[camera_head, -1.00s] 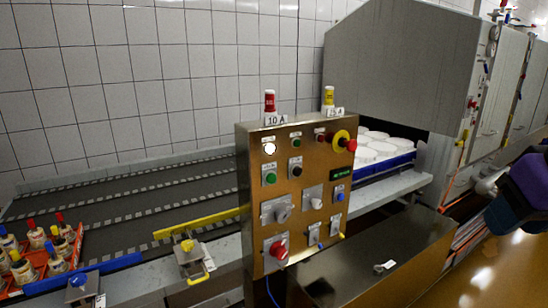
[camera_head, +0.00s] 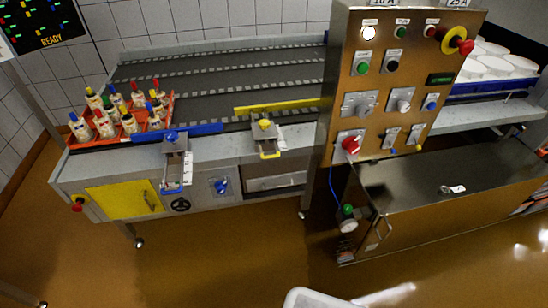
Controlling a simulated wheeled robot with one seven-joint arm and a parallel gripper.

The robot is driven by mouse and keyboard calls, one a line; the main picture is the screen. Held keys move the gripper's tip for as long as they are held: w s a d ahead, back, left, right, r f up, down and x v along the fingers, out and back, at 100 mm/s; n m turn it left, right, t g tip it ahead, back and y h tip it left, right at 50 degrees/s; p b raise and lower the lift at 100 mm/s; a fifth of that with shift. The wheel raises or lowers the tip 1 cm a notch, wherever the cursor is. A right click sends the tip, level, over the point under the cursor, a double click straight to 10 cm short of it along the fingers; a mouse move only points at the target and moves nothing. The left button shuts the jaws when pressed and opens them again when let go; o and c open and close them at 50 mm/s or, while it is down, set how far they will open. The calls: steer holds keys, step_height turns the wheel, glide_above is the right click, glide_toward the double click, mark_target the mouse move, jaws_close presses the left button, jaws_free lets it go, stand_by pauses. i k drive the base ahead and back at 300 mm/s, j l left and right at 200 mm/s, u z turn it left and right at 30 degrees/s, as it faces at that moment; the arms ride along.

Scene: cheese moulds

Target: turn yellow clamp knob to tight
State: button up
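The yellow clamp knob (camera_head: 265,124) sits on top of a grey metal clamp bracket (camera_head: 266,138) at the front edge of the conveyor, left of the control panel. A yellow looped handle (camera_head: 270,155) hangs at the bracket's lower end. The yellow guide rail (camera_head: 278,107) runs just behind the knob over the belt. The knob is too small here to tell its turn position. My gripper is not in view, so nothing of it shows near the knob.
A similar clamp with a blue knob (camera_head: 171,137) and a blue rail (camera_head: 205,129) stands to the left. A steel control panel (camera_head: 345,75) rises at the right, beside a low steel box (camera_head: 455,190). An orange crate (camera_head: 160,123) holds several bottles. Floor before the conveyor is clear.

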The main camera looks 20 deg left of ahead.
mark_target(265, 124)
steer(key=i+j+u, duration=0.15)
steer(key=u, duration=0.2)
steer(key=i+j+u, duration=0.1)
steer(key=u, duration=0.25)
steer(key=i+u, duration=0.35)
